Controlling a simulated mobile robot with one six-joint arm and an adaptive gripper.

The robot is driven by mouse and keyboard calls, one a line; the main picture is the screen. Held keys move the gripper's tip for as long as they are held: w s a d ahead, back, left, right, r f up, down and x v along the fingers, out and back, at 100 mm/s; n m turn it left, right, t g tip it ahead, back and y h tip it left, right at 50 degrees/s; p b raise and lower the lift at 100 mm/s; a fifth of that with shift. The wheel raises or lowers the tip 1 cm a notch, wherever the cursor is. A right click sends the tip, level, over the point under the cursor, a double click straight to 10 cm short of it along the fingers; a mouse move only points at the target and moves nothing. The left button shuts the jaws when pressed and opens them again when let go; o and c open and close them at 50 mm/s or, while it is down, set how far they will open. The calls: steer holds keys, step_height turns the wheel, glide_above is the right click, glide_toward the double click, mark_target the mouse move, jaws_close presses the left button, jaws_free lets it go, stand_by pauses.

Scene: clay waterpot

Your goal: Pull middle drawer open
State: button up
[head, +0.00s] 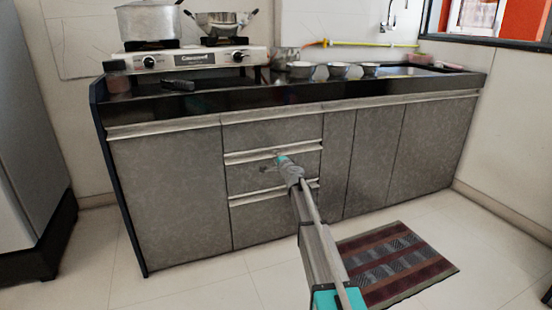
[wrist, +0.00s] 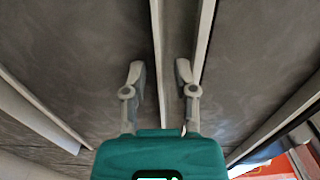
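The middle drawer (head: 245,177) is the second of three grey stone-patterned fronts in the cabinet and looks closed. A pale metal handle strip (head: 247,157) runs along its top edge. In the wrist view this handle strip (wrist: 156,40) runs up the picture, with a dark gap beside it. My gripper (head: 272,164) reaches the middle drawer's front near its handle. In the wrist view my gripper (wrist: 160,72) is open, one finger on the left of the pale strip and the other over the dark gap. Whether either finger touches the strip cannot be told.
The top drawer (head: 272,133) and bottom drawer (head: 272,220) lie above and below, both closed. The black counter (head: 290,92) holds a stove (head: 195,58) and several bowls. A striped mat (head: 395,262) lies on the floor at right.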

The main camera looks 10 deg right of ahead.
jaws_close()
steer(key=shift+s, duration=0.2)
